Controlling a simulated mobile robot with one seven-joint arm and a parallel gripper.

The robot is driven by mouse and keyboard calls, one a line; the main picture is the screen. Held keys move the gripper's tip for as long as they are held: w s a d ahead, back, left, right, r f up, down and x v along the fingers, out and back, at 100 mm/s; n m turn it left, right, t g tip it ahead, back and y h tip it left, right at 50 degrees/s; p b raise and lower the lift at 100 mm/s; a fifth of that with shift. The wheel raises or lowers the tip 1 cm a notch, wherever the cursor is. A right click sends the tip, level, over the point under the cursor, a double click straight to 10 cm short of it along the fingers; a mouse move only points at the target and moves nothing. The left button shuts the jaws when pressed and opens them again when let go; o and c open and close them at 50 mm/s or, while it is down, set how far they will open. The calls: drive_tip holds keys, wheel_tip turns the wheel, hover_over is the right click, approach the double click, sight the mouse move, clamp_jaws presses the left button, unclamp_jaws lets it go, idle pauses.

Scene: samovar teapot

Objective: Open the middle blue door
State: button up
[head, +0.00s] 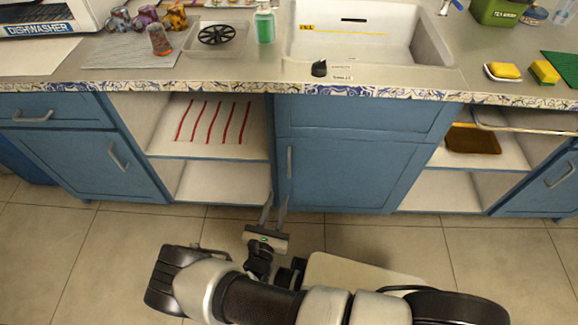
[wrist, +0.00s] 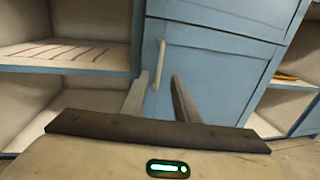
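The middle blue door (head: 350,175) is below the sink and looks shut. Its grey vertical handle (head: 289,162) is near the left edge of the door. The door (wrist: 220,75) also shows in the wrist view, with its handle (wrist: 160,62) in the upper middle. My gripper (head: 275,206) is in front of the lower left part of the door, below the handle. Its two fingers are apart with nothing held. In the wrist view, the gripper (wrist: 160,80) has the handle's lower end appearing between its fingertips; I cannot tell whether it touches either finger.
Open shelves (head: 212,160) are left of the door, and more open shelves (head: 455,185) are on the right. Other blue doors stand at the far left (head: 95,160) and far right (head: 550,185). The counter (head: 255,68) runs above. The tiled floor in front is clear.

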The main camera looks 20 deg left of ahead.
sight(289, 166)
drive_tip(key=w+b, duration=0.1)
drive_tip(key=w, duration=0.9)
drive_tip(key=w+b, duration=0.1)
drive_tip(key=w, duration=0.4)
drive_tip(key=shift+a+b, duration=0.25)
drive_tip(key=shift+b, duration=0.1)
drive_tip(key=shift+c, duration=0.4)
clamp_jaws()
